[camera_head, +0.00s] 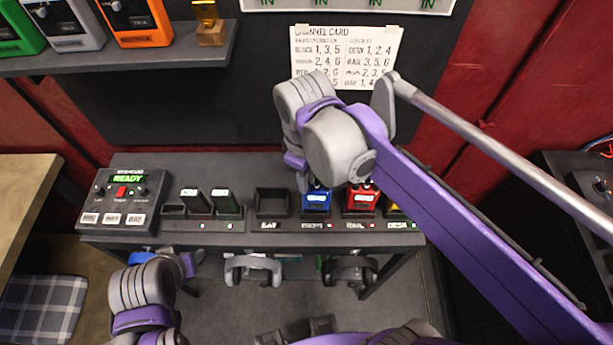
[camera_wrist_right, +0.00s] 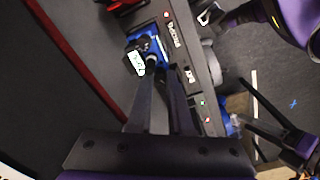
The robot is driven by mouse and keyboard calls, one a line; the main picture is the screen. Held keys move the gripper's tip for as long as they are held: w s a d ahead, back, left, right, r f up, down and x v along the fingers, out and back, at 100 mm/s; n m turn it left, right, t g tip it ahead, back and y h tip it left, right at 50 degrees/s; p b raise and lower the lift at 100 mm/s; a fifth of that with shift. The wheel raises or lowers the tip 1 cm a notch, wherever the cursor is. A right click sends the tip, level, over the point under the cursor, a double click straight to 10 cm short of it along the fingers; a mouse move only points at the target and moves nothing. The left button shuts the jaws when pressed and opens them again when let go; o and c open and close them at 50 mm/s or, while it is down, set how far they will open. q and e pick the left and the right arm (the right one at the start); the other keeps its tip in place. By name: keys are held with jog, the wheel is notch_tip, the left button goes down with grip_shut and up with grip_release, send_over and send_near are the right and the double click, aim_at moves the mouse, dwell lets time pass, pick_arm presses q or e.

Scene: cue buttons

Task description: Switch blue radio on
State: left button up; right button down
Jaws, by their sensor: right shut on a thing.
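The blue radio (camera_head: 316,200) stands upright in a slot of the dark console. In the right wrist view the blue radio (camera_wrist_right: 150,47) shows its black top with a small lit label and a dark knob. My right gripper (camera_wrist_right: 153,68) comes down on it from above, its fingertips close together at the knob and shut on it. In the head view my right wrist hides the fingertips and much of the radio's top. My left arm is low at the left of the head view; its gripper (camera_wrist_right: 240,100) shows in the right wrist view with fingers apart and empty.
A red radio (camera_head: 361,199) stands close on the right of the blue one, with a yellow one partly hidden beyond. An empty slot (camera_head: 272,204) is on the left. A control box (camera_head: 126,196) reads READY. Headphones (camera_head: 253,270) hang under the front edge.

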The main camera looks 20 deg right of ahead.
jog(key=c, duration=0.8)
grip_release()
jog(key=shift+r, duration=0.15)
notch_tip(320, 180, up, 10)
jog(key=shift+r, duration=0.25)
jog(key=shift+s+a, duration=0.1)
